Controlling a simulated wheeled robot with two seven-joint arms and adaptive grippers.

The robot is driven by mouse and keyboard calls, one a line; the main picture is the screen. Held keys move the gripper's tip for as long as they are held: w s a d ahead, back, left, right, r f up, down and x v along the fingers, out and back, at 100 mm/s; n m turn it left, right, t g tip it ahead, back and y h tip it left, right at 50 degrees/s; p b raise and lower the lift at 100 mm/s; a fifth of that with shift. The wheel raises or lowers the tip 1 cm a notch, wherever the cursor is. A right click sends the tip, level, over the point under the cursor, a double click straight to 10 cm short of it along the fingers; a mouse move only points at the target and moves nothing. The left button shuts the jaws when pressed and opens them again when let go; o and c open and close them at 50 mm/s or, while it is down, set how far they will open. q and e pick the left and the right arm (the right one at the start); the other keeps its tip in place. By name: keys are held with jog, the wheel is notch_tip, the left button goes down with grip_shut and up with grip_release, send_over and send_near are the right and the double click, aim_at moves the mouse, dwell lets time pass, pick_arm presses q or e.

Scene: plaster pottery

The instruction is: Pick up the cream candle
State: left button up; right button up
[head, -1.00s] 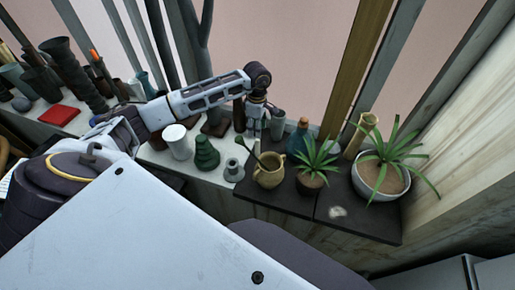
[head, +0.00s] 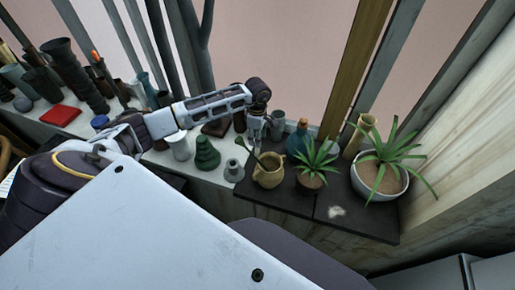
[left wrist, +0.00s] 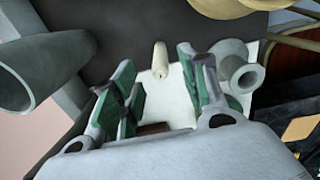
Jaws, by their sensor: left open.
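The cream candle (left wrist: 160,60) is a small pale cylinder in the left wrist view. It is ahead of my left gripper (left wrist: 158,82), in the gap between the green-padded fingers as seen from there. The fingers are open and apart, with nothing held between them. In the head view my left gripper (head: 257,128) points down over the back of the shelf, behind the beige jug. I cannot make out the candle in the head view; the gripper or jug may hide it. My right gripper is not in view.
The beige jug (head: 269,171) stands close in front of the gripper. A grey vase (head: 278,118) and a blue-green bottle (head: 297,138) stand to its right. A small grey vase (left wrist: 238,72) is beside the right finger. Potted plants (head: 381,177) stand farther right.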

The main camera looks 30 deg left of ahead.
pick_arm(q)
jog(key=shift+f, duration=1.35)
grip_shut()
